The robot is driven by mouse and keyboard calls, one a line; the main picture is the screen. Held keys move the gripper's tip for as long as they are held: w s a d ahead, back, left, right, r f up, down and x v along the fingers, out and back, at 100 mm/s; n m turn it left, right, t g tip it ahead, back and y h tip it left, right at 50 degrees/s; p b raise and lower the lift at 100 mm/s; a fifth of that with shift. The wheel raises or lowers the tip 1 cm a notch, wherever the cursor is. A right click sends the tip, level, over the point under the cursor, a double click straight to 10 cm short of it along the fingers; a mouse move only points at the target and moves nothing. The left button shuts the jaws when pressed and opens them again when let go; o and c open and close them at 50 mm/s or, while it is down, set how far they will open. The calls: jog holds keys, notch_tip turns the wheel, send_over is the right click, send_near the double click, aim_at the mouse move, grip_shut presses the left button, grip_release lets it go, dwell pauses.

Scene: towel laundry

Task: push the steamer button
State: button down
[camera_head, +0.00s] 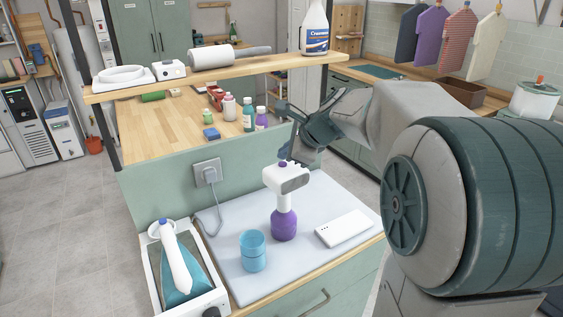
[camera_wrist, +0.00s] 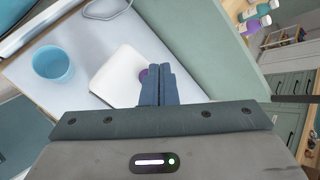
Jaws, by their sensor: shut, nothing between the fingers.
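The handheld steamer (camera_head: 284,180) stands upright on a pale grey board, with a white head and a purple tank. Its small purple button (camera_head: 283,164) is on top of the head. In the wrist view the white steamer head (camera_wrist: 118,76) lies below the fingers, and part of the purple button (camera_wrist: 144,75) shows just left of the fingertips. My gripper (camera_head: 285,157) is just above the button, pointing down, with its fingers (camera_wrist: 155,68) together and empty. I cannot tell whether the fingertips touch the button, as they hide part of it.
A blue cup (camera_head: 253,252) stands left of the steamer, and a white flat device (camera_head: 343,229) lies to its right. An iron (camera_head: 175,258) rests in a tray at the left. A wall socket (camera_head: 207,172) with a cord is behind. A wooden shelf (camera_head: 230,66) spans above.

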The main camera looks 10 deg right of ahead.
aim_at(286, 167)
notch_tip(286, 167, up, 6)
jog(key=p, duration=0.5)
